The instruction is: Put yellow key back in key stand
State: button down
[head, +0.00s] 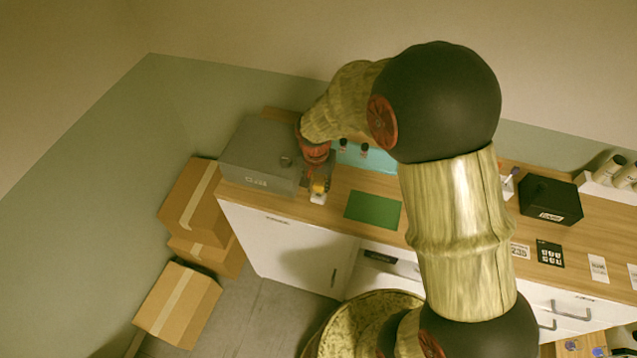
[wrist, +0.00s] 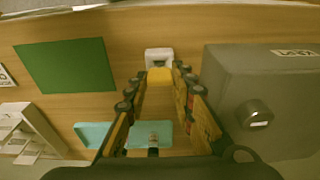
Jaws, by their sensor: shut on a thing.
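My gripper (wrist: 159,80) is shut on the yellow key (wrist: 160,75), which shows as a yellow block between the fingertips in the wrist view. The key shows small in the head view (head: 319,186), just under my gripper (head: 318,182). A small white block, which looks like the key stand (wrist: 158,55), is on the wooden counter right by the key. It also shows in the head view (head: 318,198), near the counter's front edge. I cannot tell whether the key touches the stand or sits in it. The key's lower part is hidden.
A grey box with a knob (wrist: 250,80) stands close beside my gripper. A green mat (head: 373,210) lies on the other side. A teal tray (head: 380,157) with dark bottles (head: 364,149) is behind. A black box (head: 550,200) stands farther right. Cartons (head: 180,305) are on the floor.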

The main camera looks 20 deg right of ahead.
jog(key=shift+f+b, duration=0.6)
jog(key=shift+f, duration=0.3)
jog(key=c, duration=1.4)
grip_release()
jog(key=r, duration=0.4)
jog(key=s+r, duration=0.1)
jog(key=r, duration=0.3)
jog(key=a+r, duration=0.1)
jog(key=r, duration=0.3)
jog(key=shift+s, duration=0.2)
